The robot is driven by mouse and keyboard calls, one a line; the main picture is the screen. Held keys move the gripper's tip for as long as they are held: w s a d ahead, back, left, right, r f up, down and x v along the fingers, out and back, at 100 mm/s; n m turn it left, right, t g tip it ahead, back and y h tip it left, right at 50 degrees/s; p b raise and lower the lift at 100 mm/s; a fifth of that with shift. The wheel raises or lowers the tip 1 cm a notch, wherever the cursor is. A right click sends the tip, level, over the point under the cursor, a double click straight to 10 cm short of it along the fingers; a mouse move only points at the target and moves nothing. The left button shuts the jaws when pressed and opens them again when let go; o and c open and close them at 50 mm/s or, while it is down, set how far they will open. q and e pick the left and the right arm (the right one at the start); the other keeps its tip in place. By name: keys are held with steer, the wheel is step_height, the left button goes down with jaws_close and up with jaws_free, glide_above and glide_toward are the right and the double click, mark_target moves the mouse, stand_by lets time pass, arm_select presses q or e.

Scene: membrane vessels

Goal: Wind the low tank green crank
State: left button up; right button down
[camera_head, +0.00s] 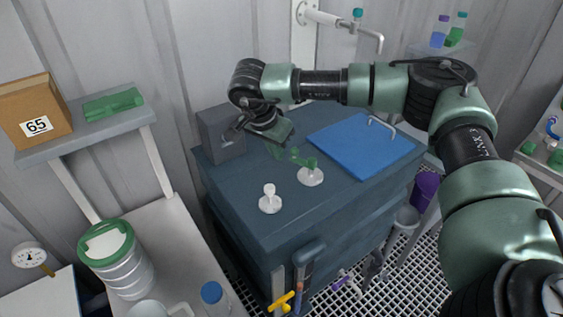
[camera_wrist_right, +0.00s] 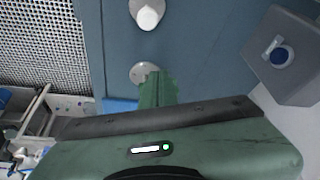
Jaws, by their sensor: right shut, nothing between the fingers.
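The green crank (camera_head: 311,164) stands on a round white base on top of the dark blue tank (camera_head: 230,185). Its short green arm reaches left toward my right gripper (camera_head: 279,150). The gripper hangs just left of the crank, fingers together and empty; whether it touches the crank I cannot tell. In the right wrist view the shut green fingers (camera_wrist_right: 157,90) cover most of the crank, and only part of its white base (camera_wrist_right: 143,72) shows. My left gripper is in neither view.
A white knob (camera_head: 269,197) stands on the tank at front left of the crank. A grey box (camera_head: 221,135) stands at the tank's back left, and a blue lid (camera_head: 360,146) with a handle lies at right. A shelf (camera_head: 90,132) holds a carton and a green object.

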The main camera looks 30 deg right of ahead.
steer(key=p+x, duration=0.1)
steer(key=x, duration=0.2)
steer(key=p+x, duration=0.1)
steer(key=x, duration=0.2)
steer(key=p+x, duration=0.2)
steer(key=x, duration=0.2)
steer(key=shift+s+d, duration=0.1)
steer(key=shift+d, duration=0.2)
steer(key=shift+w+d+r+p, duration=0.1)
steer(key=shift+w+d+p, duration=0.25)
steer(key=shift+d, duration=0.2)
steer(key=shift+w+d+p, duration=0.3)
steer(key=shift+d+p, duration=0.15)
steer(key=shift+d, duration=0.15)
steer(key=shift+w+d, duration=0.2)
steer(key=shift+d, duration=0.4)
steer(key=shift+w+m, duration=0.15)
steer(key=shift+m, duration=0.15)
steer(key=shift+w+m+g+b, duration=0.15)
steer(key=shift+m+g+b, duration=0.15)
steer(key=shift+b, duration=0.2)
